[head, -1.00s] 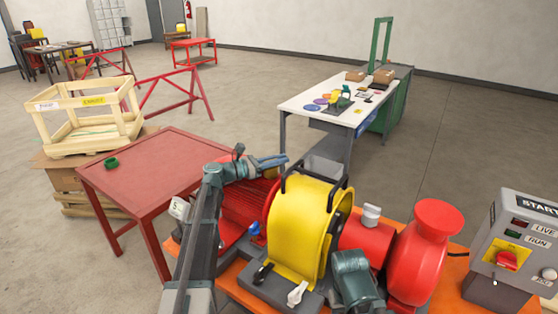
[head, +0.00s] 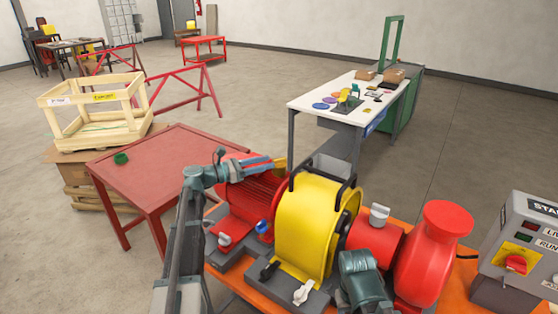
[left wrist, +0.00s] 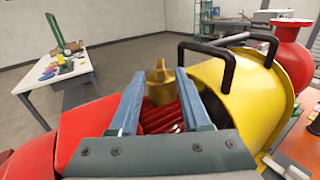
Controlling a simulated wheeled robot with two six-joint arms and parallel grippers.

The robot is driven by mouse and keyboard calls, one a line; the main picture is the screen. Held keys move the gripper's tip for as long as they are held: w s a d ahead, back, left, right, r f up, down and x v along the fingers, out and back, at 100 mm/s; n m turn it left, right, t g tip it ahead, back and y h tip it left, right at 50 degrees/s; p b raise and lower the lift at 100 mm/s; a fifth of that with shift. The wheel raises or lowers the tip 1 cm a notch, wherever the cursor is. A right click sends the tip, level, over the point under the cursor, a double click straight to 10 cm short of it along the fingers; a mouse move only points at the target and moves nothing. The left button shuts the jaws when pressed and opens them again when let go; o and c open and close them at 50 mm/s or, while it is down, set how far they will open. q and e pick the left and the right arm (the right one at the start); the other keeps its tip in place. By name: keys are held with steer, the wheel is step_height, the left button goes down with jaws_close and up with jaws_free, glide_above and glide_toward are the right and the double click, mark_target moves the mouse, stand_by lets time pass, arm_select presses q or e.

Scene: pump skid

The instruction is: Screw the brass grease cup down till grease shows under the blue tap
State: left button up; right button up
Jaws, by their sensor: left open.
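The brass grease cup (head: 281,163) stands on top of the red ribbed motor (head: 252,197), behind the yellow guard. My left gripper (head: 268,164) is open, its blue fingers pointing at the cup from the left. In the left wrist view the brass cup (left wrist: 160,82) shows between and just beyond the two open fingers (left wrist: 155,88); contact cannot be told. The blue tap (head: 262,227) is low on the near side of the motor. The spot under it is too small to judge for grease. A teal part of my right arm shows low; its gripper fingers are not visible.
The yellow guard (head: 305,220) with black handles (left wrist: 225,52) stands close beside the cup. A red pump (head: 432,245) and grey control box (head: 520,250) are to the right. A red table (head: 165,165) is left; a white bench (head: 335,105) is behind. Floor between is open.

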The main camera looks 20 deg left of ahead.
arm_select(q)
steer(key=shift+v, duration=2.6)
steer(key=shift+d, duration=0.1)
